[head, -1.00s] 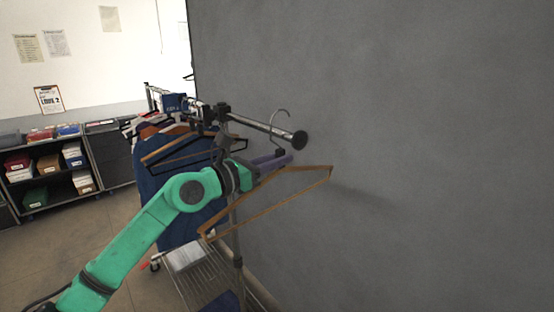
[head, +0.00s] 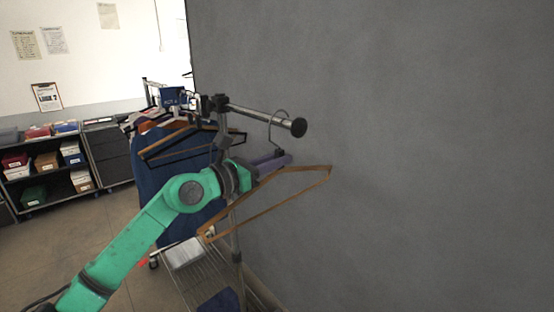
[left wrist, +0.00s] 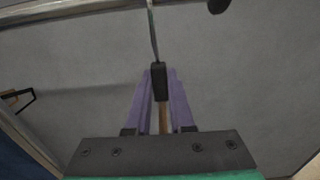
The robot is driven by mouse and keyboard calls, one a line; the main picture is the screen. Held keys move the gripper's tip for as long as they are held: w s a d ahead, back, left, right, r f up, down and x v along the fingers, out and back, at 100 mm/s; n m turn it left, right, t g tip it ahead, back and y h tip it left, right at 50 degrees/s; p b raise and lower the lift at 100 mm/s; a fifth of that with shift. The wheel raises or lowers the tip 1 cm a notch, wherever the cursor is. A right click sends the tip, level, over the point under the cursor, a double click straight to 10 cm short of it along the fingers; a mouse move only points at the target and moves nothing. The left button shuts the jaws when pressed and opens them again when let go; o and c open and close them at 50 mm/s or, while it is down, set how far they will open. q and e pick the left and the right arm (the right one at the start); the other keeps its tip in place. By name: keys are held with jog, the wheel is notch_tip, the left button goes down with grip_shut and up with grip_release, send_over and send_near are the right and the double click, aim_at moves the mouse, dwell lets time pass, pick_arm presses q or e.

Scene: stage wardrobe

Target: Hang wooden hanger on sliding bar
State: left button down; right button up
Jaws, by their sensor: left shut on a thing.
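The wooden hanger (head: 265,207) has a triangular brown frame, a dark collar and a thin metal hook (head: 270,131). My left gripper (head: 286,159), with purple fingers, is shut on it just below the collar. The collar (left wrist: 159,82) and hook stem (left wrist: 153,35) show in the left wrist view. The sliding bar (head: 250,114) is a metal rail ending in a black knob (head: 298,127). The hook's curve overlaps the bar just left of the knob, its top slightly above it. I cannot tell whether they touch. My right gripper is not in view.
A clothes rack with dark blue garments (head: 160,190) and another hanger (head: 190,145) stands left of the bar's end. A wire shelf (head: 203,280) is below. A grey wall (head: 430,140) rises behind and right. Shelves of boxes (head: 45,165) stand far left.

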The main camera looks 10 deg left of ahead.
pick_arm(q)
jog(key=shift+f+b, duration=0.3)
jog(key=shift+f, duration=0.15)
jog(key=c, duration=0.7)
grip_release()
jog(key=shift+r, duration=0.1)
jog(key=shift+s, duration=0.1)
